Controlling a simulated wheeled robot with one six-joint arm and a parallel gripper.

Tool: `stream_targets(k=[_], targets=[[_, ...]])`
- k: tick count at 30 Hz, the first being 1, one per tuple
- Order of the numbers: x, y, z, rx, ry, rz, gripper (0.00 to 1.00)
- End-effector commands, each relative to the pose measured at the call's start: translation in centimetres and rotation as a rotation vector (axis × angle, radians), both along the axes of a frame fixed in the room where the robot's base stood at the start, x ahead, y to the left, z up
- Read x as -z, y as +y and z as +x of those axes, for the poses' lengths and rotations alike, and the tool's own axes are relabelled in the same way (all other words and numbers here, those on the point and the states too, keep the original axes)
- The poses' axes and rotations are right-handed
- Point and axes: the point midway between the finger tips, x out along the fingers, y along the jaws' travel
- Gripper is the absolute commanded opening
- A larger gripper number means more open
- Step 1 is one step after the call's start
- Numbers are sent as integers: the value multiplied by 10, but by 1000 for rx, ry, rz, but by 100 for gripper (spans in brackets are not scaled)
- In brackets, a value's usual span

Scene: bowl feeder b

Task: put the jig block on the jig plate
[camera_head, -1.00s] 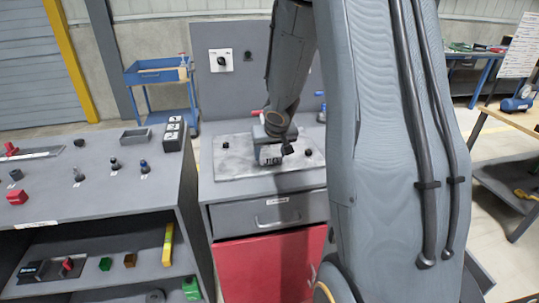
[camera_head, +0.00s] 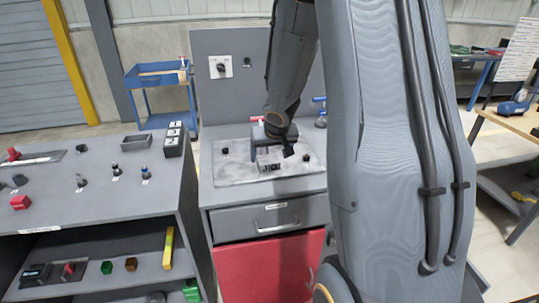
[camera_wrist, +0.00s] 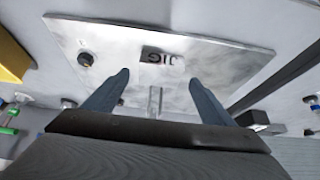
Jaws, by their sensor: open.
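The jig plate (camera_head: 232,172) is a flat pale metal sheet on top of the grey cabinet. It also fills the upper middle of the wrist view (camera_wrist: 225,62), with a dark patch marked JIG on it. My gripper (camera_wrist: 158,78) is above the plate, its two blue-grey fingers spread apart. A small pale metal piece (camera_wrist: 156,101), which may be the jig block, shows between the fingers, apart from both; I cannot tell whether it rests on the plate. In the head view my gripper (camera_head: 272,153) is low over the plate's middle, and the arm hides part of it.
Black knobs (camera_head: 225,151) (camera_head: 306,156) stand at the plate's sides. Red and blue handles (camera_head: 320,101) rise behind it. A bench (camera_head: 110,205) with switches and a red block (camera_head: 20,202) is at the left. My arm covers the right.

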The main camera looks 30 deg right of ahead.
Motion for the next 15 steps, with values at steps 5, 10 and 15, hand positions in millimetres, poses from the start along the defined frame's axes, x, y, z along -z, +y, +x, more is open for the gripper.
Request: stream_targets(k=[5,10,15], targets=[[-31,4,-16,-1,0,0,77],[-53,8,-28,0,0,0,77],[-69,10,-37,-1,-1,-1,77]])
